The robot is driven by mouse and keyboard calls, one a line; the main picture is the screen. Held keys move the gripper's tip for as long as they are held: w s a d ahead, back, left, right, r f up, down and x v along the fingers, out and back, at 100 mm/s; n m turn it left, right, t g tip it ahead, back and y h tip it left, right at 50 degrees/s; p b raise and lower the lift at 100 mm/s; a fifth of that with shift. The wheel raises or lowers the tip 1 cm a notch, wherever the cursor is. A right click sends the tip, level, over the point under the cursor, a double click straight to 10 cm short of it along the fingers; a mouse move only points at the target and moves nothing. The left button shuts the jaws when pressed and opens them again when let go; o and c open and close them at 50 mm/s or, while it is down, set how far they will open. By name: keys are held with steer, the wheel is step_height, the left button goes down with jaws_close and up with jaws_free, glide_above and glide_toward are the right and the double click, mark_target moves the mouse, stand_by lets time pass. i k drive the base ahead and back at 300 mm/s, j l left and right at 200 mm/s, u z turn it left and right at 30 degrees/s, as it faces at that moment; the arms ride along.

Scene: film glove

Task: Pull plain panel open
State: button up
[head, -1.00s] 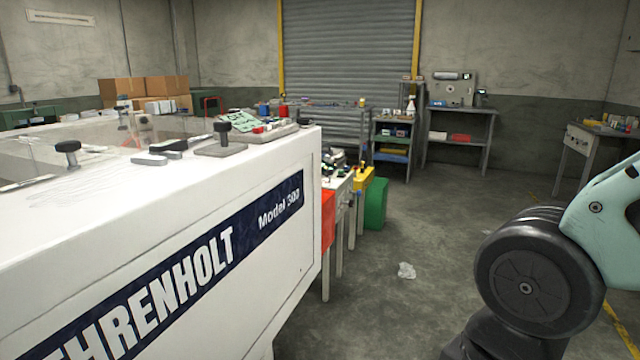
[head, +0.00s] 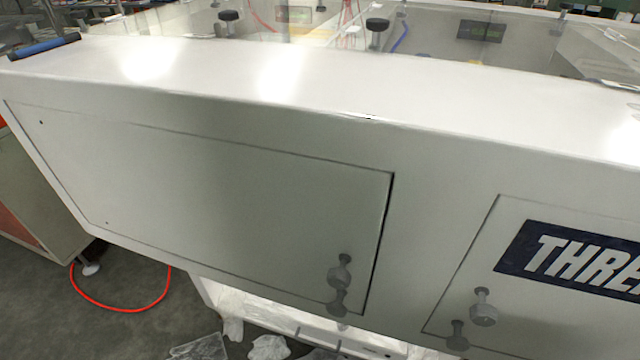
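The plain panel (head: 215,205) is a blank white door in the front of a white machine, left of centre in the head view. It sits flush in the machine front, with a thin dark gap along its right edge. A grey knob (head: 340,276) stands near its lower right corner, with a dark reflection or shadow under it. My gripper is not in view.
The machine's white top (head: 300,85) runs across the view, with black knobs (head: 377,27) and clear covers behind. A blue handle (head: 45,46) is at the top left. A red hose (head: 120,309) and crumpled clear plastic (head: 268,347) lie on the floor below.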

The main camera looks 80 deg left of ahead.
mark_target(279, 219)
steer(key=u, duration=3.1)
steer(key=k+l+z, duration=0.35)
steer(key=l+z, duration=0.15)
